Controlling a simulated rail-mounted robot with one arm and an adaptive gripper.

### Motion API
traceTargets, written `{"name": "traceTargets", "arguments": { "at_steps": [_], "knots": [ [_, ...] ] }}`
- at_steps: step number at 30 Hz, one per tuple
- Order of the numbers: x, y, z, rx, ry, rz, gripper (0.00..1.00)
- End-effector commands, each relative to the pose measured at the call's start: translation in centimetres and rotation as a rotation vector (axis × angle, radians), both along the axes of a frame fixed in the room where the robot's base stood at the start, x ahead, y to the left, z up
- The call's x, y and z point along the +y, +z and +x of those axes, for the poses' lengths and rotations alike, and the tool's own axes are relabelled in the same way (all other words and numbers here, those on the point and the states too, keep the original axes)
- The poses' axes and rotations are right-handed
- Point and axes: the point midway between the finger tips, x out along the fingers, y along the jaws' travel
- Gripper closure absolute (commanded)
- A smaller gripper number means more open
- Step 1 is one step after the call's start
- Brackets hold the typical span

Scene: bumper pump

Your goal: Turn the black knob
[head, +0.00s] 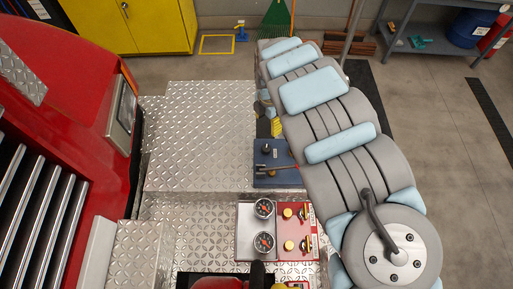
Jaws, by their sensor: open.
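A small black knob (266,149) stands on the blue panel (262,178), at the left of my arm in the head view. A red-tipped lever lies across the same panel. Another dark, upright knob-like part (257,273) shows at the bottom edge, cut off by the frame. My gripper (266,112) is only partly seen, small and dark beside the far end of my arm, above the blue panel in the picture. It is open and appears apart from the knob on the blue panel. My arm hides part of the gripper and the panel's right side.
A red and silver panel (285,215) with two gauges and several yellow knobs is nearer me. A diamond-plate deck (195,150) lies left, beside a red vehicle body (80,90). A yellow cabinet (135,25) and a grey shelf (430,45) stand at the back.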

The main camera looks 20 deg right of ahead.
Motion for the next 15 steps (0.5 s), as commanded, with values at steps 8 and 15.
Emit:
{"name": "traceTargets", "arguments": {
  "at_steps": [8, 15],
  "knots": [
    [0.3, -3.3, -0.1, 0.002, 0.002, 0.001, 0.33],
    [0.3, -6.5, -0.1, 0.003, 0.001, 0.003, 0.33]
  ]
}}
